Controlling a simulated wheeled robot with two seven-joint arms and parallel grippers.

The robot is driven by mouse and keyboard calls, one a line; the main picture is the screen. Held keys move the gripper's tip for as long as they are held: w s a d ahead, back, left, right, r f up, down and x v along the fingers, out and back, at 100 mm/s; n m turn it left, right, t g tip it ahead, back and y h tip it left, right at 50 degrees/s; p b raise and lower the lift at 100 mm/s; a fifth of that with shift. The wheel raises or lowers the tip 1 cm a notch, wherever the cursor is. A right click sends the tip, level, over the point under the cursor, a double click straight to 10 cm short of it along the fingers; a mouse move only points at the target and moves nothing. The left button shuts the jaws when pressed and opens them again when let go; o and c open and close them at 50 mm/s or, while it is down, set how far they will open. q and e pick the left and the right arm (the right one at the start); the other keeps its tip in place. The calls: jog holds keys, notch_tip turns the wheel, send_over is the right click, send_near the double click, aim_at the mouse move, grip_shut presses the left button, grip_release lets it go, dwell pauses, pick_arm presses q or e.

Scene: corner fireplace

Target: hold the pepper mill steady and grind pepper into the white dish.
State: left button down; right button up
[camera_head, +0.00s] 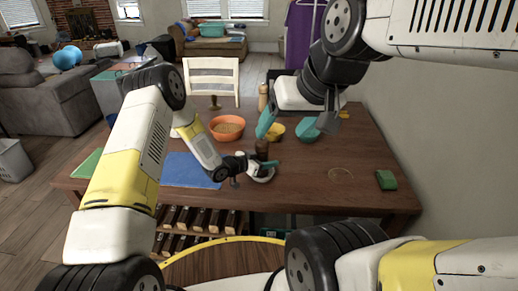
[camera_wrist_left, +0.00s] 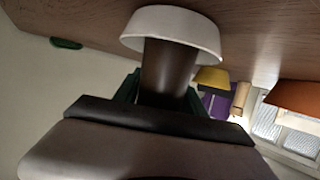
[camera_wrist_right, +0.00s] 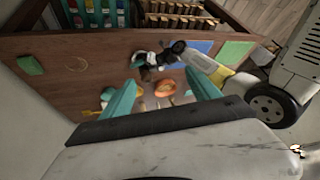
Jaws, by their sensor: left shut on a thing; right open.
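The dark brown pepper mill (camera_head: 262,147) stands roughly upright near the middle of the table and shows large in the left wrist view (camera_wrist_left: 168,72). My left gripper (camera_head: 258,163) is shut around it. The white dish (camera_head: 264,178) is right by the mill's lower end, partly hidden by the gripper; in the left wrist view the mill's end overlaps the dish (camera_wrist_left: 150,22). I cannot tell whether they touch. My right gripper (camera_head: 295,122) is open and empty, raised above and behind the mill, with teal fingers. The right wrist view shows the mill (camera_wrist_right: 147,75) below, between the open fingers (camera_wrist_right: 162,95).
An orange bowl (camera_head: 227,128), a yellow bowl (camera_head: 277,132) and a teal bowl (camera_head: 308,128) stand behind the mill. A blue mat (camera_head: 190,170) lies left, a green block (camera_head: 386,180) right. A light wooden bottle-like object (camera_head: 263,97) stands at the back. The front right tabletop is mostly clear.

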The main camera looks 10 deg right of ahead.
dwell(0.5)
jog(key=n+g+h, duration=0.4)
jog(key=n+h, duration=0.2)
jog(key=n, duration=1.7)
send_over(262, 142)
jog(key=a, duration=0.4)
notch_tip(262, 142, down, 15)
jog(key=x, duration=0.7)
jog(key=s+x, duration=0.1)
jog(key=x, duration=0.3)
jog(key=shift+w+d+f, duration=0.1)
jog(key=shift+d+f, duration=0.15)
jog(key=shift+d, duration=0.1)
jog(key=shift+c, duration=0.4)
jog(key=c, duration=1.3)
jog(key=shift+m, duration=0.3)
